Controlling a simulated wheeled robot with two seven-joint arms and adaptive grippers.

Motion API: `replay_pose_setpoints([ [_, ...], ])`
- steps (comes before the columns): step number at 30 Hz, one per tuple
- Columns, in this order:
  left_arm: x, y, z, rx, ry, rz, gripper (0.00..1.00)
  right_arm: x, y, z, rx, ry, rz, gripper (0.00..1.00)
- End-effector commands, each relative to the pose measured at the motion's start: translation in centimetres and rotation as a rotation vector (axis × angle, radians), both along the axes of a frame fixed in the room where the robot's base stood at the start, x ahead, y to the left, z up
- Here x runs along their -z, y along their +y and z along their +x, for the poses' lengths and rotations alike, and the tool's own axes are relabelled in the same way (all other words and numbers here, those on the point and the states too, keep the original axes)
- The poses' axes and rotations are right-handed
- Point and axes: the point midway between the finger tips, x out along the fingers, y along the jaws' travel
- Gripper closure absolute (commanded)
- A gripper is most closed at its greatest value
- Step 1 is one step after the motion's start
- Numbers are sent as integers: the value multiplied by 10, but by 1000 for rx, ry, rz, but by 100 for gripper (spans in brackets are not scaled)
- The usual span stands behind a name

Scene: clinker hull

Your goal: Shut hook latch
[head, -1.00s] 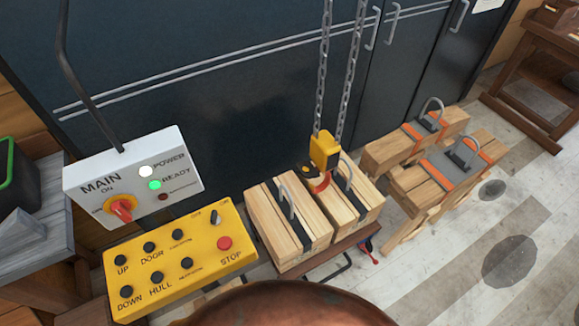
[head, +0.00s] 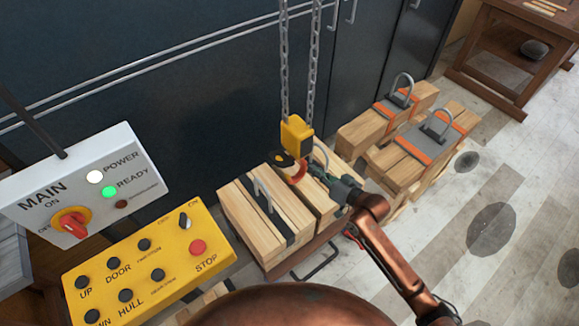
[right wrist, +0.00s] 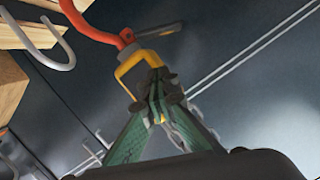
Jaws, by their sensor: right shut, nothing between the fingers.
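The yellow hook block (head: 296,132) hangs on two chains in the head view, with a red-orange hook (head: 298,174) below it. My right gripper (head: 308,170) reaches in from the right, its fingertips close beside the hook. In the right wrist view the green fingers (right wrist: 158,84) are together and empty. Their tips overlap a yellow bent piece (right wrist: 136,64), joined to the red-orange hook (right wrist: 98,32) by a grey fitting (right wrist: 124,50). I cannot tell whether the tips touch it, or whether the latch is open. My left gripper is not in view.
Strapped timber bundles with grey loop handles stand under the hook, one left (head: 262,222) and one right (head: 326,210). More bundles (head: 425,145) stand farther right. A yellow button panel (head: 150,262) and a grey main switch box (head: 85,185) are at left. Dark cabinets line the back.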

Motion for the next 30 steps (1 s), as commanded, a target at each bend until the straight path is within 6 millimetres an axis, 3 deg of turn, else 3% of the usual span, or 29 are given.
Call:
replay_pose_setpoints([
  [2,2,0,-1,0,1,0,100,-14,10,-3,-23,-14,13,100],
  [5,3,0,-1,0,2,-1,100,-19,17,0,-31,-18,19,100],
  [20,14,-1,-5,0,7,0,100,3,77,68,-30,-18,17,100],
  [24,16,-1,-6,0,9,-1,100,24,84,63,-29,-14,18,100],
  [30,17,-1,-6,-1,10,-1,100,37,89,59,-29,-17,17,100],
])
